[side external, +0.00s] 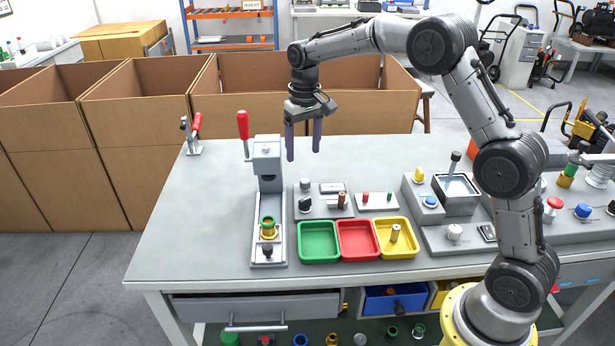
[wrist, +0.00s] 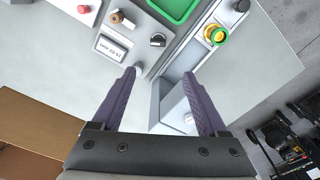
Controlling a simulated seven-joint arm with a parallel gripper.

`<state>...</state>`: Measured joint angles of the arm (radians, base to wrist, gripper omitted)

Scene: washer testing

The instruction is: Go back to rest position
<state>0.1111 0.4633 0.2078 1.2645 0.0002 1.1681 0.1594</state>
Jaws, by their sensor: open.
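My gripper (side external: 303,142) hangs above the back part of the grey table (side external: 215,200), with its fingers pointing down. The two purple fingers are apart with nothing between them, and they also show open in the wrist view (wrist: 165,95). To the left of the gripper in the side view stands a grey press-like fixture (side external: 267,165) with a red-handled lever (side external: 243,126). A green and yellow ringed part (side external: 268,227) sits on the fixture's base, and it shows in the wrist view too (wrist: 215,34).
A small red-handled clamp (side external: 194,133) stands at the back left. Cardboard boxes (side external: 135,110) stand behind. The table's left part is clear.

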